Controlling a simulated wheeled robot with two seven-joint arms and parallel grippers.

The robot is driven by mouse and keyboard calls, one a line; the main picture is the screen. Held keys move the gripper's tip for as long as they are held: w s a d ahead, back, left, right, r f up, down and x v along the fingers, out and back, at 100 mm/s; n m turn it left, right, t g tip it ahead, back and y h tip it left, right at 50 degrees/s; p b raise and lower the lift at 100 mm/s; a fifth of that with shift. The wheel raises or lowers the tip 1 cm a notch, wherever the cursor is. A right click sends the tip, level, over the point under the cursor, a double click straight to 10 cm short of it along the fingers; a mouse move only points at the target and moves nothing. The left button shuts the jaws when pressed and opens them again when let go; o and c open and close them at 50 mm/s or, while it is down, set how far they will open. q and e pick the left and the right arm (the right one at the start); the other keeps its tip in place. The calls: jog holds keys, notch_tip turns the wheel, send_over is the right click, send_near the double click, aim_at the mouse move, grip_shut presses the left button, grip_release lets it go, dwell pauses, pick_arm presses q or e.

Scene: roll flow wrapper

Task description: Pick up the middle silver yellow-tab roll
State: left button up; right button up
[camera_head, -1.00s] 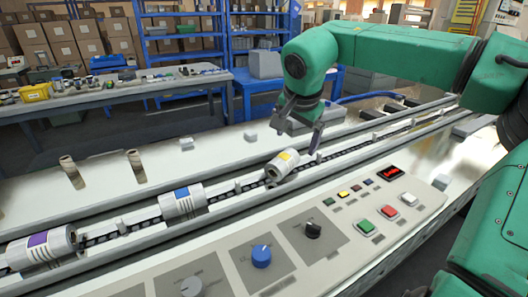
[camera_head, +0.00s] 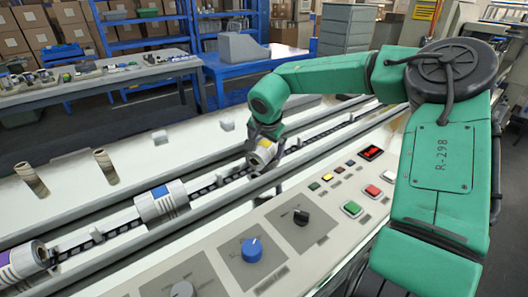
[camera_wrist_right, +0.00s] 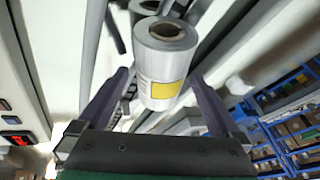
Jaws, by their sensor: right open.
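The silver roll with the yellow tab (camera_head: 262,153) sits tilted on the conveyor track. My right gripper (camera_head: 266,143) is over it from above, open. In the right wrist view the roll (camera_wrist_right: 165,62) stands between the two finger tips (camera_wrist_right: 158,80), with its cored end toward the top and the yellow tab facing the camera. A gap shows beside the fingers, and I cannot tell whether either touches it. A silver roll with a blue tab (camera_head: 163,202) lies farther left on the track. A roll with a purple tab (camera_head: 22,262) is at the left edge. My left gripper is not in view.
The control panel (camera_head: 285,235) with knobs and buttons runs along the front. Rails (camera_head: 205,205) border the track. A cluttered bench (camera_head: 120,78) is behind.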

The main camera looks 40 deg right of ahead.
jog(key=shift+w+d+f, duration=0.2)
jog(key=shift+w+f, duration=0.05)
jog(key=shift+f, duration=0.25)
jog(key=shift+s+a+r, duration=0.1)
jog(key=shift+f, duration=0.25)
jog(key=shift+r, duration=0.1)
grip_shut()
